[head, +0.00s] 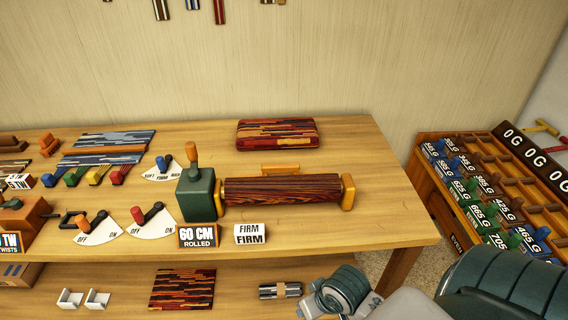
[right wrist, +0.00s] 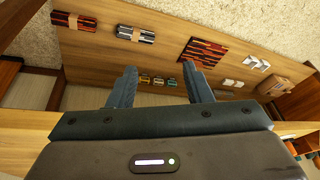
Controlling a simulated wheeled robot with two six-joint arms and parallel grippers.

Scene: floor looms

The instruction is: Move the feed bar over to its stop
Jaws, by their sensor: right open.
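No part is labelled as the feed bar, so I cannot tell for certain which it is. A dark red-brown striped roll (head: 282,190) lies across the tabletop between a green housing (head: 196,193) and a yellow end bracket (head: 348,191). A yellow-orange bar (head: 281,169) shows behind the roll. An orange-topped lever (head: 192,152) stands up from the housing. My right gripper (right wrist: 163,84) is open and empty in the right wrist view, in front of the lower shelf and apart from these parts. My left gripper is in neither view.
The tabletop (head: 395,215) is clear right of the roll. A folded striped cloth (head: 278,134) lies behind it. OFF/ON levers (head: 147,218) and signs (head: 249,234) stand left and in front. A rack of weight-labelled blocks (head: 470,185) stands at right. The lower shelf holds a striped mat (head: 183,289).

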